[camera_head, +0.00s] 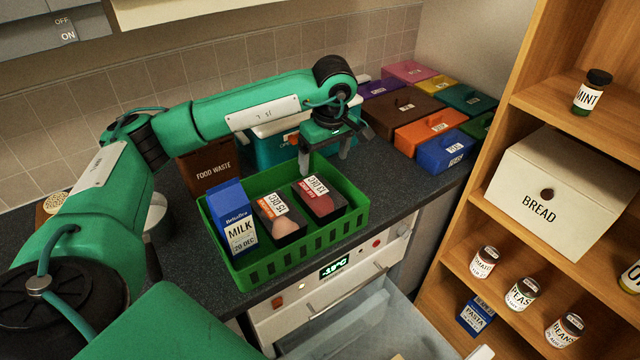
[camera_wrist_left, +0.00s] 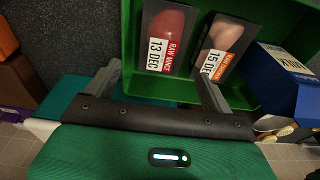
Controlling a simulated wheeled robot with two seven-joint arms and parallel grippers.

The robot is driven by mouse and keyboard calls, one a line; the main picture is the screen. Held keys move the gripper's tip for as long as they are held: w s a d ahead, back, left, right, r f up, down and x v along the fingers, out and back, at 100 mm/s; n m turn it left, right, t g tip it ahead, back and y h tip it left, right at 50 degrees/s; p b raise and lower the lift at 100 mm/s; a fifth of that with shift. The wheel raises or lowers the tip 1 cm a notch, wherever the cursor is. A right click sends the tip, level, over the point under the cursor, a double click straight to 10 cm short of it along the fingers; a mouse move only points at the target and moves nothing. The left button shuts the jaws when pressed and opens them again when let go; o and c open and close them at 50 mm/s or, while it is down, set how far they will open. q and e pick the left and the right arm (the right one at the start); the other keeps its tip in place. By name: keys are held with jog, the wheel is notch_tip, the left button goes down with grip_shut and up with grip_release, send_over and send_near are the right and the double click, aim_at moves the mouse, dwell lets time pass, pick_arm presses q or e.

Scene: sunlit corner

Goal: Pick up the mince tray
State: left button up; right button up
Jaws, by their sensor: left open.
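The mince tray (camera_head: 318,205) is a dark tray with red meat and a white label reading 13 DEC. It lies in the green crate (camera_head: 262,268), right of the 15 DEC tray (camera_head: 282,222) with pale pink contents. In the left wrist view the mince tray (camera_wrist_left: 165,38) shows its RAW MINCE label, beyond the fingertips. My left gripper (camera_head: 325,160) is open and empty, above the crate's back edge, behind the mince tray. It also shows in the left wrist view (camera_wrist_left: 158,88), its fingers apart and not around the tray. My right gripper is not in view.
A blue MILK carton (camera_head: 232,220) stands at the crate's left end. Behind are a brown FOOD WASTE bin (camera_head: 212,168) and a teal box (camera_head: 275,150). Several coloured boxes fill the counter's right end. An open drawer (camera_head: 370,325) juts out below; wooden shelves (camera_head: 500,180) stand right.

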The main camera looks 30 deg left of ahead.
pick_arm(q)
jog(key=p, duration=0.2)
send_over(319, 193)
jog(key=f, duration=0.4)
jog(key=d+f, duration=0.1)
jog(key=f, duration=0.1)
jog(key=shift+s, duration=0.25)
jog(key=f, duration=0.1)
jog(key=f+p, duration=0.1)
jog(key=shift+w+a+f, duration=0.1)
jog(key=shift+a+f, duration=0.15)
jog(key=shift+f, duration=0.05)
jog(key=f, duration=0.1)
jog(key=f+p, duration=0.1)
jog(key=f, duration=0.1)
jog(key=shift+w+a+f+p, duration=0.1)
jog(key=shift+a+f+p, duration=0.15)
jog(key=shift+f+p, duration=0.05)
jog(key=shift+f, duration=0.4)
jog(key=shift+c, duration=0.3)
jog(key=c, duration=0.7)
jog(key=shift+c, duration=0.6)
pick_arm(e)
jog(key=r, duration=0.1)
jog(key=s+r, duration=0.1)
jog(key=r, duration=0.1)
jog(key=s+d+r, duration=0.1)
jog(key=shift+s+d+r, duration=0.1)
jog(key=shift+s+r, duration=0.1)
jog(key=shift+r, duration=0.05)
